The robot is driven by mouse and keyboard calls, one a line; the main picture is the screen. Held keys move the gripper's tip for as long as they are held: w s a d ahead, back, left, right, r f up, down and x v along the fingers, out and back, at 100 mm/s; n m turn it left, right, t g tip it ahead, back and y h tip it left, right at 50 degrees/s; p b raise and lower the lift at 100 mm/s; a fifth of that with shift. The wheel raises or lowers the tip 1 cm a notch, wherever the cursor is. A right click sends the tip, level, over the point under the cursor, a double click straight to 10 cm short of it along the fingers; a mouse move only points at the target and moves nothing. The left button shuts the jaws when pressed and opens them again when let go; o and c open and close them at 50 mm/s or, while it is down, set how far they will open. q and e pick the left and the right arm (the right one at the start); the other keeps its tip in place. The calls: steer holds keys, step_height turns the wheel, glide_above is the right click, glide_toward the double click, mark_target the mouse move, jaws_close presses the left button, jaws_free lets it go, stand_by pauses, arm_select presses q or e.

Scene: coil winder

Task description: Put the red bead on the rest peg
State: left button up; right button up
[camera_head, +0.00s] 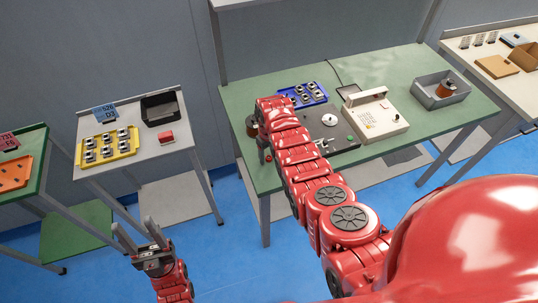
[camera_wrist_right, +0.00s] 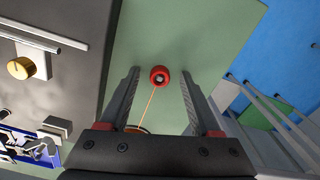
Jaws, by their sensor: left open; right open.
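The red bead (camera_wrist_right: 159,76) shows in the right wrist view above the green tabletop, with a thin copper-coloured wire running from it toward the gripper base. My right gripper (camera_wrist_right: 160,72) is open, with one finger on each side of the bead in the picture. I cannot tell whether a finger touches it. In the head view my right arm reaches over the table's left edge, with the right gripper (camera_head: 265,155) pointing down there. My left gripper (camera_head: 141,232) is open and empty over the floor. I cannot make out the rest peg for certain.
A dark winder plate (camera_head: 345,137) with a brass knob (camera_wrist_right: 20,67) lies beside the bead. A copper spool (camera_head: 251,126) is partly hidden by my arm. A blue tray (camera_head: 316,93), a cream control box (camera_head: 374,118) and a grey bin (camera_head: 425,94) stand on the green table (camera_head: 460,112).

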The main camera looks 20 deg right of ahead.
step_height(320, 180, up, 7)
steer(key=b, duration=0.2)
steer(key=shift+w+r+b, duration=0.15)
steer(key=shift+b, duration=0.15)
step_height(320, 180, up, 10)
steer(key=p, duration=0.8)
